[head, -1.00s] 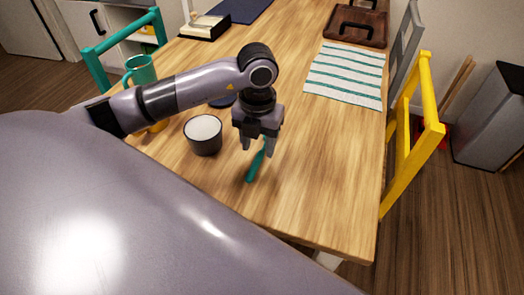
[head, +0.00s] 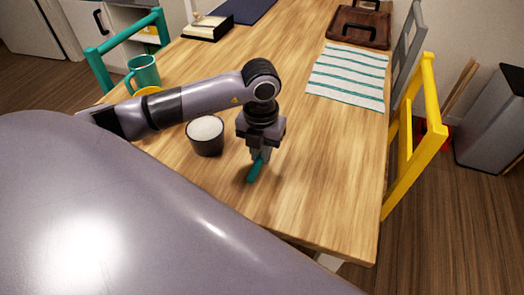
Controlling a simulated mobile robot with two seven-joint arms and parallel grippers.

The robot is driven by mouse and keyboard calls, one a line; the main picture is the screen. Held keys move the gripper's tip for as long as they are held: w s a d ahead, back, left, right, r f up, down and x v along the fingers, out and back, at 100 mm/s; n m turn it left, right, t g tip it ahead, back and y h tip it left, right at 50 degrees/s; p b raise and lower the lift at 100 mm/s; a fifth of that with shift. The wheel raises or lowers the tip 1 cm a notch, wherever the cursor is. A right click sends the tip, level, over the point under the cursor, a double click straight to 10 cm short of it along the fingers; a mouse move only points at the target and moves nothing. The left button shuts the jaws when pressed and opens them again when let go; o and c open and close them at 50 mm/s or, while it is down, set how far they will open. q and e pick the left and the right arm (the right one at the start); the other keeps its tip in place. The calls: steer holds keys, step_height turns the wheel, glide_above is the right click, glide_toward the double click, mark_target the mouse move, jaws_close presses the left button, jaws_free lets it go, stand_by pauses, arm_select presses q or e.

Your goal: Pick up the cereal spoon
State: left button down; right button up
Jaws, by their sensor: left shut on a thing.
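The teal cereal spoon (head: 255,172) shows in the head view near the front of the wooden table. Its handle slants down and left from between my left gripper's fingers. My left gripper (head: 260,156) points down and is shut on the spoon. The other end of the spoon is hidden behind the fingers. I cannot tell whether the spoon touches the table. My right gripper is not in view.
A dark cup with a white top (head: 206,136) stands just left of my left gripper. A teal mug (head: 144,72) stands farther left. A striped cloth (head: 347,77) lies at the back right, before a brown tray (head: 360,26). The table right of the gripper is clear.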

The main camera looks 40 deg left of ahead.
arm_select(q)
step_height(320, 180, up, 20)
steer(key=p, duration=0.2)
steer(key=shift+p, duration=0.4)
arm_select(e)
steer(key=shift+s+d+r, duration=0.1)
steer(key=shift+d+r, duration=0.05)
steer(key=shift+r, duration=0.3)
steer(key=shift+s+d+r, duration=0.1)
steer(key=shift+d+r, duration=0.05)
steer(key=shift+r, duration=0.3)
arm_select(q)
steer(key=shift+f, duration=0.1)
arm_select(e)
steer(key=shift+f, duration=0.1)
